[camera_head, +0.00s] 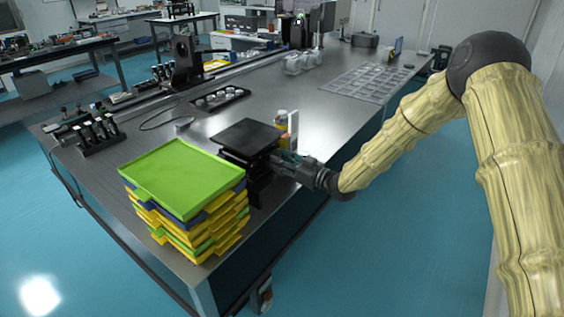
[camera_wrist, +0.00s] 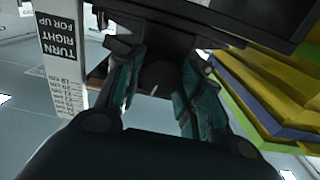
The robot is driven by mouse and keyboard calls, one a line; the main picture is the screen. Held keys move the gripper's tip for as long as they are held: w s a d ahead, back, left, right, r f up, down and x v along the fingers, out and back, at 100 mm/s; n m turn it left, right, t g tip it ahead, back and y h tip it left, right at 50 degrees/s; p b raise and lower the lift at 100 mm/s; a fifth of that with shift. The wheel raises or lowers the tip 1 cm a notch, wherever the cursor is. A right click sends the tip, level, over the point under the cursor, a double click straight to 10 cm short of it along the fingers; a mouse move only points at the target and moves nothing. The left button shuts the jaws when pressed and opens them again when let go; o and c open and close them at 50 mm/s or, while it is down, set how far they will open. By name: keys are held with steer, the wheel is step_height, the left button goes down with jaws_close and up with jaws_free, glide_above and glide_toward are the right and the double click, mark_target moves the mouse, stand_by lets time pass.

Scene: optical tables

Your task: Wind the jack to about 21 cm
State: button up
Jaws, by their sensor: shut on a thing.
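The black jack (camera_head: 247,137) stands near the front edge of the optical table, with its flat top plate level and raised above the table. My gripper (camera_head: 281,159) reaches it from the right, at its side below the plate. In the wrist view, the two teal-padded fingers (camera_wrist: 160,70) close around the dark round knob (camera_wrist: 158,78) of the jack. A white scale card (camera_wrist: 62,65) beside the jack reads "TURN RIGHT FOR UP" and carries centimetre marks; most numbers are too small to read, and the height cannot be read clearly.
A stack of green, blue and yellow trays (camera_head: 185,180) stands close to the left of the jack, and also shows in the wrist view (camera_wrist: 270,95). The table (camera_head: 325,125) has free room to the right.

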steer(key=m, duration=2.7)
steer(key=shift+d, duration=0.1)
steer(key=shift+m, duration=0.3)
steer(key=o, duration=1)
steer(key=v, duration=1.2)
